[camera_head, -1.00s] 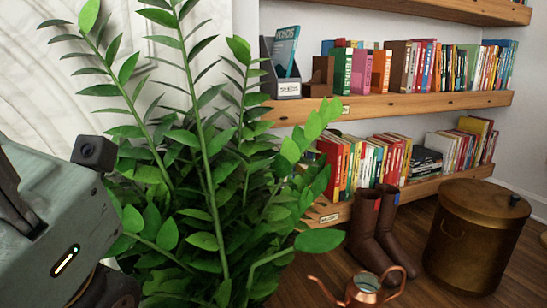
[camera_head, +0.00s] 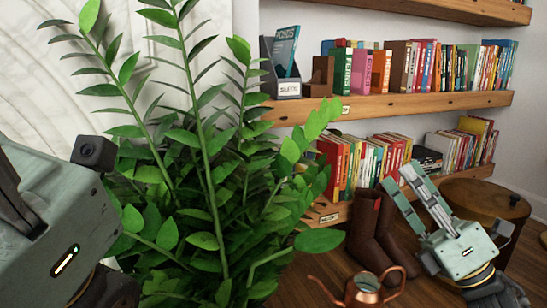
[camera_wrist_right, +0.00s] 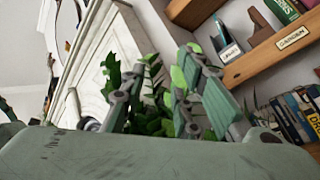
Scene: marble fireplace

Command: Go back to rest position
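My right gripper (camera_head: 398,177) has pale green fingers that point up and to the left, in front of the brown boots and the lower shelf. Its two fingers stand apart with nothing between them. In the right wrist view the fingers (camera_wrist_right: 170,80) also show apart, with leaves and the white wall behind them. My left gripper's grey-green body (camera_head: 60,225) fills the lower left of the head view, beside the plant. Its fingertips cannot be made out.
A large leafy plant (camera_head: 215,170) stands at the centre left. Wooden shelves (camera_head: 420,104) with books are behind. Brown boots (camera_head: 366,235), a copper watering can (camera_head: 362,290) and a brass bin (camera_head: 483,198) stand on the wooden floor. My right gripper partly hides the bin.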

